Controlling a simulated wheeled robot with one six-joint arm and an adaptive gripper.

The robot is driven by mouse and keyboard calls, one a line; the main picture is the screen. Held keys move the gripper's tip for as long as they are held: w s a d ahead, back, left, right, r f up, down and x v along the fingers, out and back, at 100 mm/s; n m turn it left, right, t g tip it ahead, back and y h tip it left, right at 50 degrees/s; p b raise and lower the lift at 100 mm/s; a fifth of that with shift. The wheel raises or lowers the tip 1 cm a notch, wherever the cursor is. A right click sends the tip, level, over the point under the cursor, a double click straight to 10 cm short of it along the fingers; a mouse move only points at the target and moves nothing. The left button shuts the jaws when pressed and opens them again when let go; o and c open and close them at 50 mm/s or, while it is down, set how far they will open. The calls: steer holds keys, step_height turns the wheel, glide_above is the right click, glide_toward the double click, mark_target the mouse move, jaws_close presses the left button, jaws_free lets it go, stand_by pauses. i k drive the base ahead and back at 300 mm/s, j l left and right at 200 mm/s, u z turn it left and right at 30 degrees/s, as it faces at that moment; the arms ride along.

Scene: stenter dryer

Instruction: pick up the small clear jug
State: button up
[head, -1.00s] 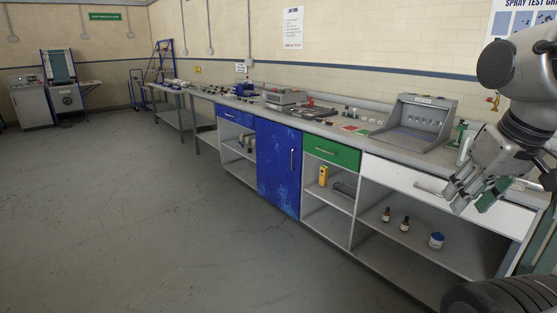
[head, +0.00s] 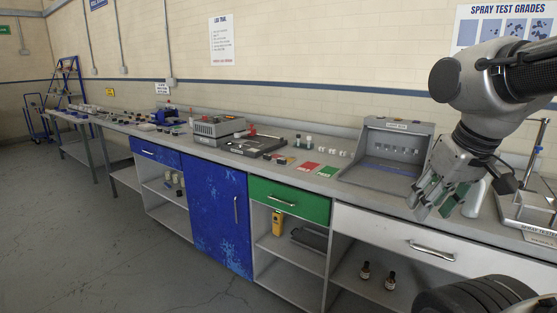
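I cannot make out a small clear jug in the head view; it may be too small to tell or hidden. My gripper (head: 434,203) hangs at the right, in front of the light box (head: 398,124) and over the bench's front edge in the picture. Its fingers with green pads are spread apart, and I see nothing between them. A white bottle (head: 475,197) shows just right of the gripper, partly behind it.
The long bench (head: 312,184) holds a grey instrument (head: 219,127), red (head: 306,168) and green cards, and small white pieces. A spray tester (head: 531,207) stands at far right. Below are a blue door (head: 216,215), a green drawer (head: 289,199) and open shelves. Floor at left is clear.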

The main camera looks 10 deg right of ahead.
mark_target(471, 209)
steer(key=z, duration=1.3)
